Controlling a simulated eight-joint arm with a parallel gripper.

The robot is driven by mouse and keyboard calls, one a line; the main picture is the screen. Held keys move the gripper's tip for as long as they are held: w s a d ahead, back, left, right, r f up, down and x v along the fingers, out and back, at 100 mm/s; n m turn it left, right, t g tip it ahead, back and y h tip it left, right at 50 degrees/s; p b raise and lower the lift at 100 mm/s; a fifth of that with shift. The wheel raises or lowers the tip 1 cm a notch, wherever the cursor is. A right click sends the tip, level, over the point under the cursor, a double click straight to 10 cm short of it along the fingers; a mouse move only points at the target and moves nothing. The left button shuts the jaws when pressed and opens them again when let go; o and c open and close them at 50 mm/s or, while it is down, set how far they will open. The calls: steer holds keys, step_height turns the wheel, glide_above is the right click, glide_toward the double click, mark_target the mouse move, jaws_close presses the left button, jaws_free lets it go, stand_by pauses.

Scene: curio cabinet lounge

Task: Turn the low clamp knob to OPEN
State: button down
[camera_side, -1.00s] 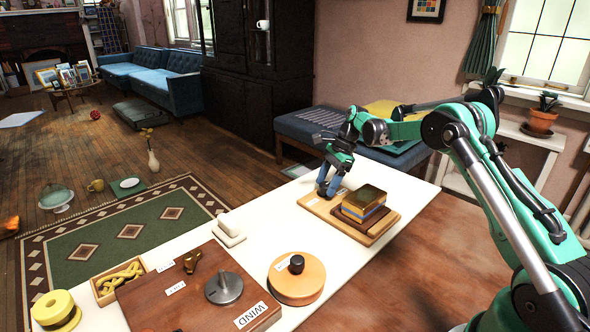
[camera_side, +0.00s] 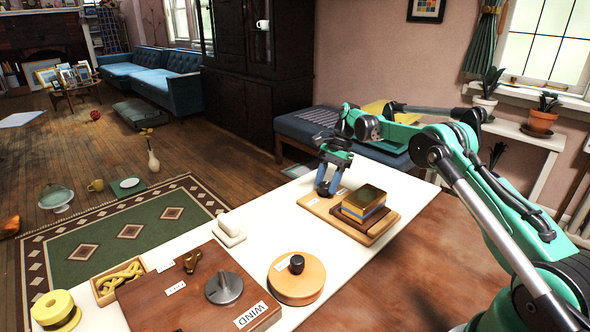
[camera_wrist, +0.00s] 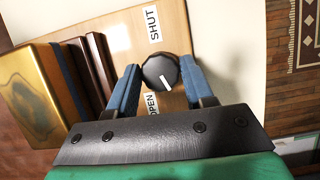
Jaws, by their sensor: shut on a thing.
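The low clamp knob (camera_wrist: 158,69) is round and black with a white pointer line. In the wrist view it sits between the two blue fingers of my gripper (camera_wrist: 160,67), which is shut on it. The pointer slants down and slightly right. A SHUT label (camera_wrist: 153,24) lies above the knob and an OPEN label (camera_wrist: 152,103) below it, partly covered by my gripper.
A stack of book-like blocks (camera_side: 363,201) with a gold top stands on the board, close beside my gripper. A round wooden dial (camera_side: 296,285), a WIND panel (camera_side: 160,312) and white blocks (camera_side: 229,228) occupy the near table. Bare white tabletop (camera_side: 275,222) lies between.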

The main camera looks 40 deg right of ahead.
steer(key=shift+n+g, duration=0.4)
steer(key=shift+n, duration=0.4)
steer(key=shift+c, duration=1.7)
jaws_free()
